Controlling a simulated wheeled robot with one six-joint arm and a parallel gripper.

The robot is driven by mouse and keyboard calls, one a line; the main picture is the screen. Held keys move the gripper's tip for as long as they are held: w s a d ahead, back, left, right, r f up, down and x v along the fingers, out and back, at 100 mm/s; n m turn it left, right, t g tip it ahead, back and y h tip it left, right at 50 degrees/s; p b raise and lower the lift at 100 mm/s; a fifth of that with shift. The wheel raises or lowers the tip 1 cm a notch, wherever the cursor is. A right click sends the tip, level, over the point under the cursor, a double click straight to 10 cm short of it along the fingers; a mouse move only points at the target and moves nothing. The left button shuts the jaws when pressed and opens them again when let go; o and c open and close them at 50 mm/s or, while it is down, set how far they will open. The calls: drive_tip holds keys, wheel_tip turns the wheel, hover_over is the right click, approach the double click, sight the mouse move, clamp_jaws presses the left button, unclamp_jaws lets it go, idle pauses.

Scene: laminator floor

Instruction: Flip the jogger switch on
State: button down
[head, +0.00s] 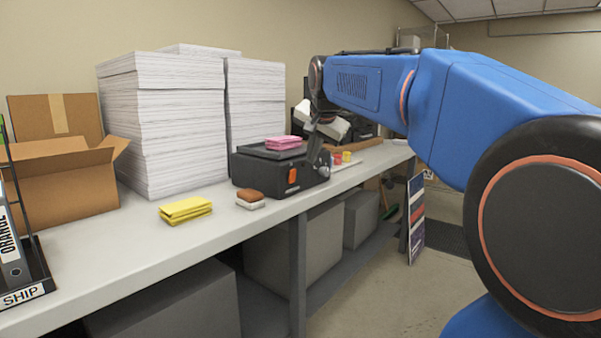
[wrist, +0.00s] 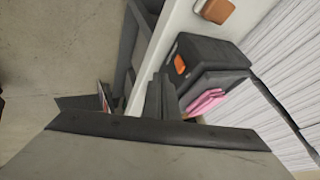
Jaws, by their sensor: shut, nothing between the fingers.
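The jogger (head: 262,172) is a black box on the bench with a pink paper stack (head: 284,142) on its top tray. Its orange switch (head: 292,175) is on the front face; the picture is too small to tell which way it is set. In the wrist view the jogger (wrist: 212,52) lies right of my fingers, with the orange switch (wrist: 180,65) on its near face. My gripper (wrist: 160,88) is shut and empty, close beside the jogger's front right side in the head view (head: 315,152). I cannot tell whether it touches the jogger.
A brown-and-white eraser-like block (head: 250,199) and a yellow pad stack (head: 186,209) lie left of the jogger. Tall white paper stacks (head: 165,125) stand behind. Small red and yellow items (head: 342,158) are right of it.

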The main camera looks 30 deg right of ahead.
drive_tip(key=shift+w+d+r, duration=0.1)
drive_tip(key=shift+d+r, duration=0.05)
drive_tip(key=shift+r, duration=0.05)
approach(292, 176)
drive_tip(key=shift+w+d+f, duration=0.45)
drive_tip(key=shift+w+f, duration=0.05)
drive_tip(key=shift+f, duration=0.3)
drive_tip(key=shift+w+d+f, duration=0.45)
drive_tip(key=shift+w+f, duration=0.05)
drive_tip(key=shift+f, duration=0.3)
drive_tip(key=shift+w+d+f, duration=0.45)
drive_tip(key=shift+w+f, duration=0.05)
drive_tip(key=shift+f, duration=0.25)
